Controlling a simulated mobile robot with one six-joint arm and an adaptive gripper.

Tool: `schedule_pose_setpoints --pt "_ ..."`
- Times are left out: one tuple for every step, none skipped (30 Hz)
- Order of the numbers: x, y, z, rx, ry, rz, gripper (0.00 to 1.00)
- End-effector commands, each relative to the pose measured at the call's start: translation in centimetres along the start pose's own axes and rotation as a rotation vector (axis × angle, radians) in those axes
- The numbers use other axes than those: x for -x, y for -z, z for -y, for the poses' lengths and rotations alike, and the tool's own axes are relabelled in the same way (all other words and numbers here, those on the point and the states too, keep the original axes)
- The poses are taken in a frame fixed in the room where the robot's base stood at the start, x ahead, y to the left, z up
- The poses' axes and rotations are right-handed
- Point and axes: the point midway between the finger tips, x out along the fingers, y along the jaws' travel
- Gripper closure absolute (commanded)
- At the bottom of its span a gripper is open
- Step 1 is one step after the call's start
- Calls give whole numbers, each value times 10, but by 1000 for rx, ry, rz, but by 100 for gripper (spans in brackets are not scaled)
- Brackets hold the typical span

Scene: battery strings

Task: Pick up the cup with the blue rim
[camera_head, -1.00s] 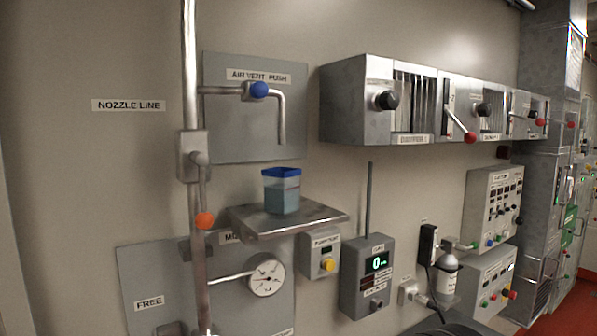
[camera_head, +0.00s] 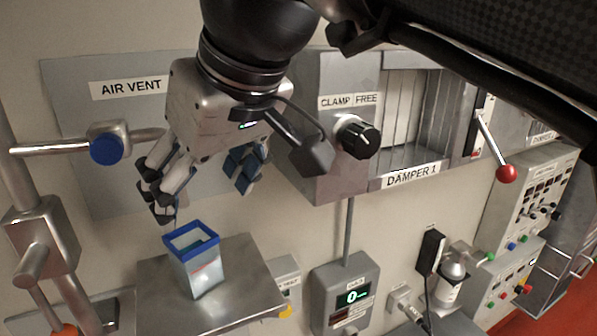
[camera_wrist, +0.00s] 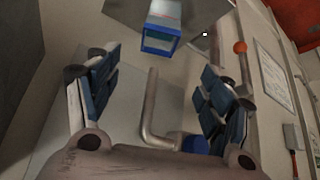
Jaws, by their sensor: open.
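The cup with the blue rim (camera_head: 196,268) stands upright on a metal shelf (camera_head: 240,292) in the head view. It is clear, with a square blue rim and a bluish content. My gripper (camera_head: 205,190) is above the cup, tilted downward, with its fingers spread apart and nothing between them. The fingertips are clear of the rim. In the wrist view the cup (camera_wrist: 161,28) shows at the top, beyond the open fingers of my gripper (camera_wrist: 158,85). Its blue rim faces the camera.
A bent metal pipe with a blue knob (camera_head: 107,146) is left of my gripper, close to the fingers. The damper box (camera_head: 330,160) with a black knob (camera_head: 357,137) is close on the right. A vertical pipe with a clamp (camera_head: 40,240) stands left of the shelf.

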Motion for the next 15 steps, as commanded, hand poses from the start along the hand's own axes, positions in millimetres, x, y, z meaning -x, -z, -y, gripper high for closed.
schedule_pose_setpoints --pt "-14 -2 0 0 1 5 26" --pt "-21 -2 0 0 1 6 26" --pt "-30 -2 0 0 1 5 26" --pt "-37 -2 0 0 1 6 26" --pt "-43 -2 0 0 1 6 26" --pt "-51 -2 0 0 1 4 26" --pt "-57 -2 0 -1 1 5 26" --pt "-63 -2 0 -1 0 3 26" --pt "-70 -2 0 -1 0 4 26" --pt "-74 -1 0 -1 0 3 26" --pt "-78 -1 0 -1 0 3 26" --pt "-82 -1 0 -1 -1 2 26" --pt "-84 -1 0 -1 -1 1 26" --pt "-86 -1 0 -1 -1 1 26" --pt "-88 -1 0 -1 -1 1 26"
